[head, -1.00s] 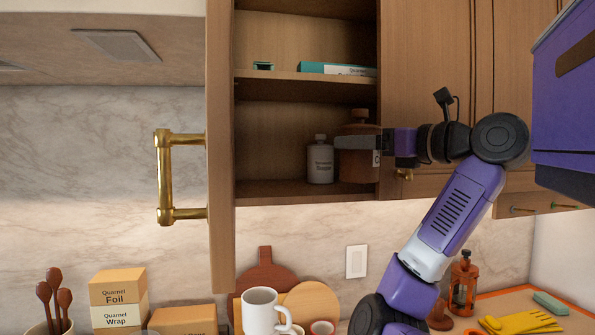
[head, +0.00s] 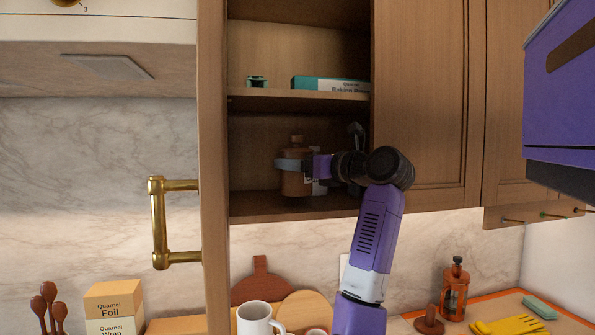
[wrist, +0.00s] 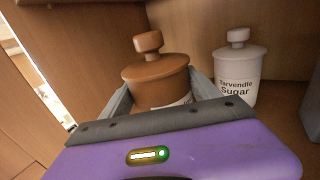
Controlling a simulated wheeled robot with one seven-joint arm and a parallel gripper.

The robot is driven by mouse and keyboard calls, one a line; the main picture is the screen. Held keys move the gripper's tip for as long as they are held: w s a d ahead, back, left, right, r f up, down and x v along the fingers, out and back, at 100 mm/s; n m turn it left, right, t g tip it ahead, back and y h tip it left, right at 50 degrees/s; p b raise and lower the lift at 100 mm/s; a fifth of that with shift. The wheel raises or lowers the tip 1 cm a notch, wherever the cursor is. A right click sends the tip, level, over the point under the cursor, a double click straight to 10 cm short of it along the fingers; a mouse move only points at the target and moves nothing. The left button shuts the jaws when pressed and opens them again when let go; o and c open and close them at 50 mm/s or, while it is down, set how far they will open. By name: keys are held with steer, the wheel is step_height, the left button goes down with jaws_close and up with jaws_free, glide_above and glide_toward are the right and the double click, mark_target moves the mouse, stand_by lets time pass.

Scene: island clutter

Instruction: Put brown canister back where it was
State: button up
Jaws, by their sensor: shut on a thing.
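The brown canister (head: 296,183) with a knobbed lid is inside the open cabinet, upright above the lower shelf (head: 250,207). I cannot tell whether its base touches the shelf. My gripper (head: 290,165) is shut around its body from the right. In the wrist view the brown canister (wrist: 157,72) sits between the two grey fingers, its label partly covered. A white sugar canister (wrist: 238,75) stands to its right in the wrist view, a small gap apart. In the head view that white canister is mostly hidden behind my gripper and the brown canister.
The open cabinet door (head: 212,170) with a brass handle (head: 158,225) stands left of the opening. A white mug (head: 253,319) is on the counter below.

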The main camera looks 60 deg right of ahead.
steer(key=shift+f+p, duration=0.3)
steer(key=shift+f, duration=0.9)
steer(key=shift+f, duration=0.15)
steer(key=o, duration=1.8)
steer(key=b+v, duration=0.3)
steer(key=v, duration=0.9)
steer(key=shift+b, duration=0.4)
